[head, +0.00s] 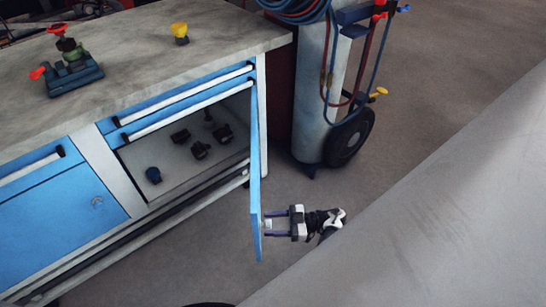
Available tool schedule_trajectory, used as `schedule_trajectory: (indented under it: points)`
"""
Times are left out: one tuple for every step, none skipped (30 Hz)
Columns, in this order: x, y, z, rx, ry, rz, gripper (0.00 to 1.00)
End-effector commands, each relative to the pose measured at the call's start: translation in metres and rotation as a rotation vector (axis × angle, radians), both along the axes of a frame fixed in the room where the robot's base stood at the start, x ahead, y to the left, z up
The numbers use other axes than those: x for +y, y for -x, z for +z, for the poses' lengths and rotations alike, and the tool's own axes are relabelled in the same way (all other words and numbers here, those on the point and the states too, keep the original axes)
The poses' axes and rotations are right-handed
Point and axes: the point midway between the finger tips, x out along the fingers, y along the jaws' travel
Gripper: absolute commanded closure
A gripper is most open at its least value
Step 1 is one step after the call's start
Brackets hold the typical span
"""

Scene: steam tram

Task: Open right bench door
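The right bench door (256,180) is a blue panel on the workbench. It stands swung well out from the bench and shows almost edge-on. The compartment (205,165) behind it is exposed. My gripper (266,224) is at the lower outer end of the door, on its right face. Its two dark fingers are spread apart and point left at the door. A small pale part, perhaps the door's handle, shows between the fingertips. The fingers do not look closed on it. Whether the fingertips touch the door I cannot tell.
Small dark fittings (200,149) lie in the compartment. Blue drawers (185,98) sit above it and a closed blue door (60,235) is at left. A gas cylinder cart (312,120) stands behind the open door. A large grey surface (440,210) fills the lower right.

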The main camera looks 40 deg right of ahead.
Motion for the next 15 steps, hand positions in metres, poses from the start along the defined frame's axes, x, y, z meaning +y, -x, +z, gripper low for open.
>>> schedule_trajectory:
  points:
    - [-0.0001, -0.0001, 0.0001, 0.0, 0.0, 0.0, 0.5]
    - [-0.0001, -0.0002, 0.0001, 0.0, 0.0, 0.0, 0.5]
    - [-0.0001, -0.0002, 0.0001, 0.0, 0.0, -0.001, 0.5]
    - [-0.0001, -0.0002, 0.0001, 0.0, 0.0, -0.001, 0.5]
    - [-0.0002, -0.0002, 0.0001, 0.0, 0.0, -0.001, 0.5]
    - [-0.0002, -0.0003, 0.0002, 0.0, 0.0, -0.001, 0.5]
    - [-0.0002, -0.0003, 0.0002, 0.0, 0.0, -0.001, 0.5]
    - [-0.0002, -0.0003, 0.0002, 0.0, 0.0, -0.001, 0.5]
    - [-0.0003, -0.0003, 0.0002, 0.0, 0.0, -0.001, 0.5]
    - [-0.0004, -0.0002, 0.0002, 0.0, 0.0, -0.001, 0.5]
    - [-0.0009, 0.0, 0.0001, -0.001, 0.001, -0.001, 0.5]
    - [-0.0022, 0.0007, 0.0, -0.001, 0.001, -0.001, 0.5]
    - [-0.0036, 0.0016, -0.0002, -0.001, 0.001, -0.001, 0.5]
    - [-0.0056, 0.0028, -0.0006, 0.0, 0.0, -0.002, 0.5]
    - [-0.0094, 0.0052, -0.001, 0.0, 0.0, -0.002, 0.5]
